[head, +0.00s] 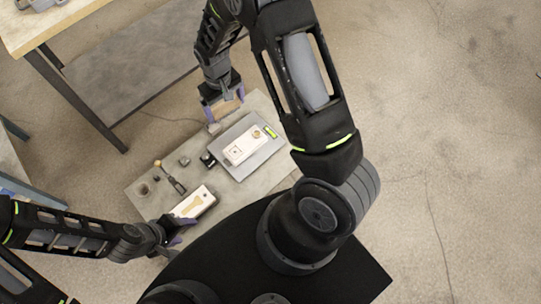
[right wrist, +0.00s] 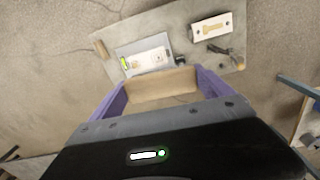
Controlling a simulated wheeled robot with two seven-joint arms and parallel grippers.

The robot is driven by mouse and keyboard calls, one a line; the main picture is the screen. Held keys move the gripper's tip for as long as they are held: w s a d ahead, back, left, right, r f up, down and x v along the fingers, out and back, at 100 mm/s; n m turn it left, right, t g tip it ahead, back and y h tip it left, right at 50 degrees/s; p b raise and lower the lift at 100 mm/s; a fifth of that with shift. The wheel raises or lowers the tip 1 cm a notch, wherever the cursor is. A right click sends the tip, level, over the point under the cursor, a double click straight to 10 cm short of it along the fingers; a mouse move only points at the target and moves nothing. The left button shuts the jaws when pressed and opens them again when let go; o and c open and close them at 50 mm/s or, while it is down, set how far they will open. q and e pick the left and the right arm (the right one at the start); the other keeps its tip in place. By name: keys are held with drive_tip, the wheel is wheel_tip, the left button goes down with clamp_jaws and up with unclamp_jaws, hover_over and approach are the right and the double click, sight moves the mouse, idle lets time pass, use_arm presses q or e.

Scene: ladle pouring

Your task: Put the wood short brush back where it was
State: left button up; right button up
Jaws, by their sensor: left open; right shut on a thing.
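My right gripper (head: 226,106) is shut on the wood short brush (head: 224,110), a tan wooden block, above the far end of the grey work table (head: 262,103). In the right wrist view the brush (right wrist: 160,84) spans between the purple fingers of my right gripper (right wrist: 160,92). The fingers hide its ends. My left gripper (head: 178,236) is open and empty at the near-left side of the table, close to a white mold half with a tan inset (head: 194,202).
A grey tray (head: 243,172) holds another white mold half (head: 245,147) and a green level (head: 270,132). A small dark device (head: 207,159) stands beside it. A dark tool with a wooden knob (head: 173,180) and a round cup (head: 143,189) lie left. A small tan block (right wrist: 101,48) is near the table's edge.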

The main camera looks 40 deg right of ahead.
drive_tip(key=s+d+f+b, duration=0.3)
drive_tip(key=f+b, duration=0.2)
drive_tip(key=f, duration=0.9)
drive_tip(key=s+d+f+b, duration=0.3)
drive_tip(key=f+b, duration=0.3)
drive_tip(key=f, duration=0.7)
drive_tip(key=s+d+f+n+b, duration=0.1)
drive_tip(key=s+d+f+b, duration=0.2)
drive_tip(key=f, duration=1.1)
drive_tip(key=d+b, duration=0.1)
drive_tip(key=b, duration=0.2)
drive_tip(key=shift+s+f, duration=0.15)
drive_tip(key=shift+f, duration=0.2)
drive_tip(key=shift+f+b, duration=1)
drive_tip(key=shift+f, duration=2.1)
drive_tip(key=shift+f+b, duration=0.65)
drive_tip(key=shift+f, duration=1.2)
